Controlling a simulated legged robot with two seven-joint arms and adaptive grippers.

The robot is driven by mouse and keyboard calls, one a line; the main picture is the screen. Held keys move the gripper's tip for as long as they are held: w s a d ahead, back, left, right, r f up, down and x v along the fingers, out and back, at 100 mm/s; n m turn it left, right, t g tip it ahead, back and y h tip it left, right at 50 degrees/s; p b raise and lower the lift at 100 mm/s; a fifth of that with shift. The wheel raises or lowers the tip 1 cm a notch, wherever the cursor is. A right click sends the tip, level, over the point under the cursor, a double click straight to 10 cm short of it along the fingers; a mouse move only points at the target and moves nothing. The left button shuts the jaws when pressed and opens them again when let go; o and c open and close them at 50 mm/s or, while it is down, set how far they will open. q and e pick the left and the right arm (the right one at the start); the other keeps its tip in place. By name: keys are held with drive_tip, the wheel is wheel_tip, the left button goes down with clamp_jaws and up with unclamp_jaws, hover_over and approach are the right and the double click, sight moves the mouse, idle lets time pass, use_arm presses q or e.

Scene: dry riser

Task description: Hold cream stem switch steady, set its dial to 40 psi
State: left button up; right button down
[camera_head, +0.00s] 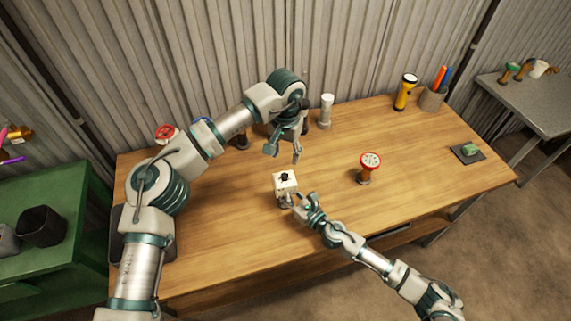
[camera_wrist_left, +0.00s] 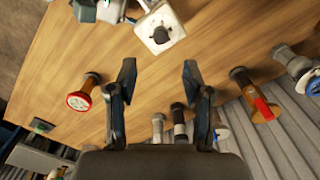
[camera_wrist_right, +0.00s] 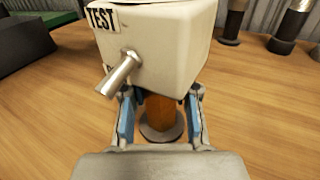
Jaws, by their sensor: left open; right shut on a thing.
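The cream stem switch (camera_head: 285,184) stands upright on the table, a cream box with a black dial (camera_head: 285,177) on top. In the right wrist view the switch's box (camera_wrist_right: 160,45) bears a "TEST" label and a metal lever, above an orange-brown stem (camera_wrist_right: 161,115) on a round foot. My right gripper (camera_head: 296,201) is shut on that stem, below the box. My left gripper (camera_head: 284,155) is open and empty, above and behind the switch, apart from it. In the left wrist view the dial (camera_wrist_left: 161,35) lies beyond the open fingers (camera_wrist_left: 157,80). The dial's markings are too small to read.
A red-topped stem piece (camera_head: 370,162) stands right of the switch. A white-topped one (camera_head: 326,111) and others stand along the back. A yellow flashlight (camera_head: 405,92), a pen cup (camera_head: 432,98) and a green item on a dark pad (camera_head: 467,152) are farther right.

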use_arm(q)
wheel_tip(320, 180, up, 3)
drive_tip(key=shift+f, duration=0.1)
idle(0.3)
use_arm(e)
drive_tip(key=c, duration=0.8)
unclamp_jaws()
drive_tip(key=shift+d, duration=0.1)
